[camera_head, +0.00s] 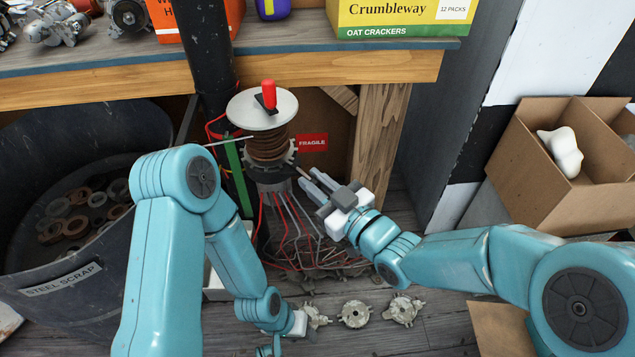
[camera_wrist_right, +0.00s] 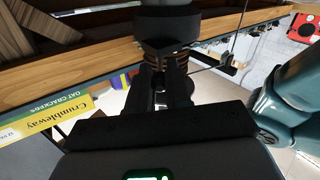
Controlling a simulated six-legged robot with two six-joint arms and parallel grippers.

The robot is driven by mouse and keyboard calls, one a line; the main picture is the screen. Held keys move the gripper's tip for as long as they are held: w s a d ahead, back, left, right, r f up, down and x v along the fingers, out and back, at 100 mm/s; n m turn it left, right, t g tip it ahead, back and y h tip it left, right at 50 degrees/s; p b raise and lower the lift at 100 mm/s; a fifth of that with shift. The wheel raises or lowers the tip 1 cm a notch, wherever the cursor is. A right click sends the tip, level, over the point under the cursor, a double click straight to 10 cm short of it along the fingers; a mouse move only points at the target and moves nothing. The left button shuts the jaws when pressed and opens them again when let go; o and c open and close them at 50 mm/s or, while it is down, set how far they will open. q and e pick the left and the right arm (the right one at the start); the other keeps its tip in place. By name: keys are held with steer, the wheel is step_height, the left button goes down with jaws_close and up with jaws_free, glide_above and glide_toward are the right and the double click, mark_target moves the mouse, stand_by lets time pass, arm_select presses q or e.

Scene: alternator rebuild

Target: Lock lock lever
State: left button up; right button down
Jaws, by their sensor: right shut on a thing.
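A winding stand holds a copper coil (camera_head: 268,146) under a pale round disc (camera_head: 252,112). A red-handled lever (camera_head: 268,95) with a black base stands on top of the disc. My right gripper (camera_head: 311,182) is at the stand's right side, below the coil. It is shut on a thin brownish rod (camera_head: 302,173) that sticks out of the stand; I cannot tell for sure that this is the lock lever. In the right wrist view its dark fingers (camera_wrist_right: 165,88) point at the coil and hide what they hold. My left gripper (camera_head: 298,324) is low down, its fingers hidden.
Red and grey wires (camera_head: 300,225) hang below the coil. A dark steel scrap bin (camera_head: 60,283) stands left. A shelf (camera_head: 330,68) with boxes runs behind. Loose metal parts (camera_head: 354,314) lie on the floor. An open carton (camera_head: 520,165) is at right. A black post (camera_head: 208,60) rises behind the stand.

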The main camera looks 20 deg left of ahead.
steer(key=c, duration=1.1)
jaws_free()
steer(key=shift+o, duration=0.2)
steer(key=shift+d, duration=0.1)
steer(key=p+v, duration=0.2)
steer(key=v, duration=1.4)
steer(key=shift+p, duration=0.35)
